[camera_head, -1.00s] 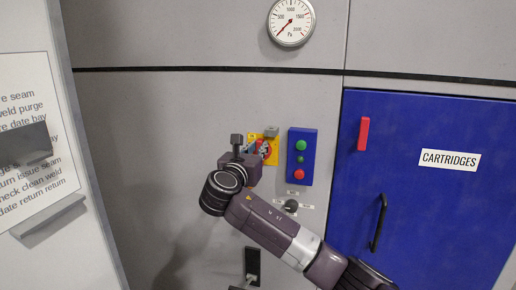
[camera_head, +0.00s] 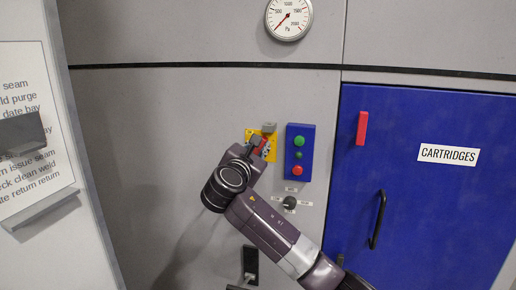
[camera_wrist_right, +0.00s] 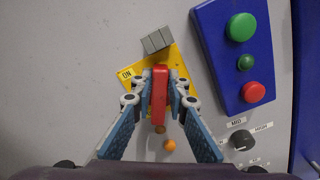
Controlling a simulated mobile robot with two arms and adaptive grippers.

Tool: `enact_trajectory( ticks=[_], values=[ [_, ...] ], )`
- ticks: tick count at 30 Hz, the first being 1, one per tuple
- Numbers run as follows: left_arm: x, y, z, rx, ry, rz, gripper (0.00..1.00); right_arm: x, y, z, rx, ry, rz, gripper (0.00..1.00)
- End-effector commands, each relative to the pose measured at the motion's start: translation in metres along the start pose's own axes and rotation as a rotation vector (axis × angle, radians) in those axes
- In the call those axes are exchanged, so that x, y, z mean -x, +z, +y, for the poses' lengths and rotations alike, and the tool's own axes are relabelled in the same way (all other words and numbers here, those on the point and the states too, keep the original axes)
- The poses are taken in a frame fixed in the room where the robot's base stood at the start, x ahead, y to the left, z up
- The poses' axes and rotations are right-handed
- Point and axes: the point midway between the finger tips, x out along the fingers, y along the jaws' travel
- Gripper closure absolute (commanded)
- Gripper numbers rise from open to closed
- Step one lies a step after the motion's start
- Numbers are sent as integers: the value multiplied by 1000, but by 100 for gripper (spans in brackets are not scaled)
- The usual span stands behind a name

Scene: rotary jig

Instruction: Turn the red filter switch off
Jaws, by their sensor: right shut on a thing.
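The red filter switch (camera_wrist_right: 159,95) is a red handle on a yellow plate (camera_wrist_right: 182,66) fixed to the grey wall. An "ON" label (camera_wrist_right: 127,73) is on the plate's left side in the right wrist view. My right gripper (camera_wrist_right: 160,100) has its fingers on both sides of the red handle and is shut on it. In the head view the right gripper (camera_head: 258,143) is at the yellow plate (camera_head: 268,130) and hides part of the switch. My left gripper is not in view.
A blue button box (camera_head: 300,152) with green and red buttons is just right of the switch. A rotary knob (camera_head: 290,202) is below it. A blue cartridges door (camera_head: 420,210) with a black handle is farther right. A gauge (camera_head: 289,18) hangs above.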

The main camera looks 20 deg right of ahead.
Motion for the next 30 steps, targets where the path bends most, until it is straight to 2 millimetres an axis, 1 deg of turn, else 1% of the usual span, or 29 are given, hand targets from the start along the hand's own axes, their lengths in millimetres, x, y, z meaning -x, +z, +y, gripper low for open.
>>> enact_trajectory(
  ticks=[1, 21, 30],
  values=[
    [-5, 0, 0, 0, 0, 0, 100, 0, -3, -2, -46, 0, 2, 100],
    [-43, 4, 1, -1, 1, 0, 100, 0, -10, -18, -678, -1, 1, 100],
    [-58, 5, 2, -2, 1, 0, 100, 0, -13, -22, -908, -2, 0, 100]
  ],
)
